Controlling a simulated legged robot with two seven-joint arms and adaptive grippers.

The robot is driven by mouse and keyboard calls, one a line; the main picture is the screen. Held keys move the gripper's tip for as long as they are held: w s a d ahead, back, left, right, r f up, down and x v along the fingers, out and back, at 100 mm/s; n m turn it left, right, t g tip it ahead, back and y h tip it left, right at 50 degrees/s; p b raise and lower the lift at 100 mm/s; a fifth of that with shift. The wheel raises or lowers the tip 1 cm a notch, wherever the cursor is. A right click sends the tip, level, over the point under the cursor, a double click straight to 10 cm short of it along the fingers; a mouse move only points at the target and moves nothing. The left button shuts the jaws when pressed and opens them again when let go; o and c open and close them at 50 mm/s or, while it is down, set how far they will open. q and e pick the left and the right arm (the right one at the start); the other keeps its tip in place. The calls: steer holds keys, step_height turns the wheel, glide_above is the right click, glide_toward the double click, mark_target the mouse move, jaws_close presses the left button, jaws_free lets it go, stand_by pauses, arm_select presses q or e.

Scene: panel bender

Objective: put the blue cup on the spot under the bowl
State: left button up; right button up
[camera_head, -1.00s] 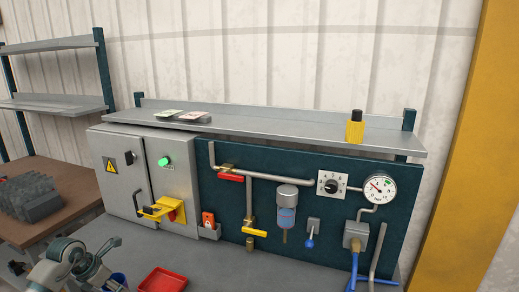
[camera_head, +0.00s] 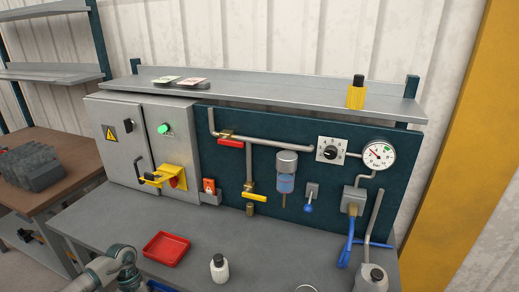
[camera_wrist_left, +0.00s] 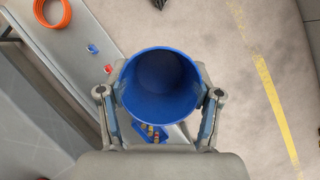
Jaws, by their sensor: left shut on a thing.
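The blue cup (camera_wrist_left: 160,85) is in the left wrist view, its open mouth facing the camera and its inside empty. My left gripper (camera_wrist_left: 161,94) is shut on it, one finger on each side. In the head view my left arm (camera_head: 118,266) comes in at the lower left, and a blue rim (camera_head: 160,286), likely the cup's, shows at the bottom edge; the fingers are out of view there. The bowl (camera_head: 286,183) is the clear bluish cup of the filter on the dark panel, right of the arm. No marked spot is discernible on the bench below it.
A red tray (camera_head: 166,249) and a white bottle with a black cap (camera_head: 219,268) stand on the grey bench (camera_head: 105,222). Bench below the bowl looks clear.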

arm_select(q)
steer(key=s+f+m, duration=0.1)
steer(key=s+d+m+y, duration=0.1)
steer(key=m, duration=0.1)
steer(key=shift+s+f+g, duration=0.3)
steer(key=shift+s+f, duration=0.05)
steer(key=shift+f, duration=0.05)
steer(key=w+d+m+y, duration=0.15)
steer(key=d+m, duration=0.25)
steer(key=d, duration=1)
step_height(320, 180, up, 6)
steer(key=p, duration=0.4)
steer(key=shift+a+p, duration=0.3)
steer(key=shift+p, duration=0.05)
arm_select(e)
steer(key=s+f, duration=0.4)
steer(key=f, duration=0.7)
steer(key=shift+s+d+f+g, duration=0.2)
steer(key=shift+d+f+g, duration=0.1)
steer(key=shift+f, duration=0.1)
arm_select(q)
steer(key=shift+s+r, duration=0.1)
steer(key=shift+s, duration=0.05)
